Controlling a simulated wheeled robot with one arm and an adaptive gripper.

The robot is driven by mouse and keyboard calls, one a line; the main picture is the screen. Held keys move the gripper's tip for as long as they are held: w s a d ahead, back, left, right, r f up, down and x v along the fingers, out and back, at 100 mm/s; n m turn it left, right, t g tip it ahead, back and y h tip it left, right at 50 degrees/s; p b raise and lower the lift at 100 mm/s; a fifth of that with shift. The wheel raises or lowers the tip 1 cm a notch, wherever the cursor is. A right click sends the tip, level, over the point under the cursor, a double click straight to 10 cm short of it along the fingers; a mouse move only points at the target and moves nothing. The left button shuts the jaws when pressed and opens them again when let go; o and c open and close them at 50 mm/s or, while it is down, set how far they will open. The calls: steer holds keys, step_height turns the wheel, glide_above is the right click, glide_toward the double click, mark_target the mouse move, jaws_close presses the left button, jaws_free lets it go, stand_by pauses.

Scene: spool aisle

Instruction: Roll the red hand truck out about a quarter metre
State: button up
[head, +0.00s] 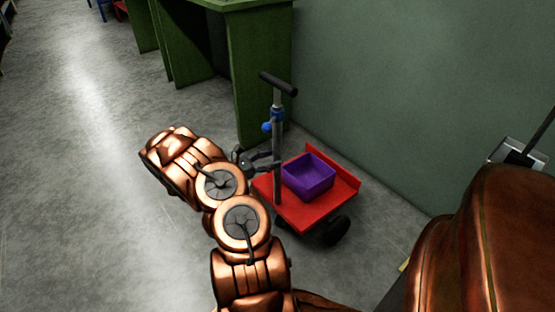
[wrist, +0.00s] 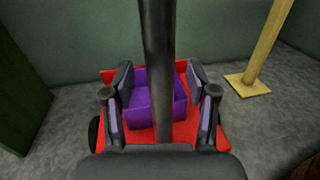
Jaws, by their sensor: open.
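The red hand truck (head: 308,212) stands on the floor against the green-grey wall, with its grey post upright and a black cross handle (head: 278,83) on top. A purple bin (head: 309,177) sits on its red bed. My gripper (head: 262,161) is at the post, below a blue collar (head: 277,117). In the wrist view my gripper (wrist: 160,112) is open, with one finger on each side of the post (wrist: 158,60). I see gaps between the fingers and the post. The purple bin (wrist: 152,92) and red bed (wrist: 182,134) show behind it.
A green workbench (head: 262,75) stands just behind the truck along the wall. A yellow post on a flat base (wrist: 248,83) stands to the right in the wrist view. The grey floor (head: 75,150) to the left is clear.

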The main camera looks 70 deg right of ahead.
mark_target(278, 157)
steer(key=shift+x, duration=1.5)
jaws_close()
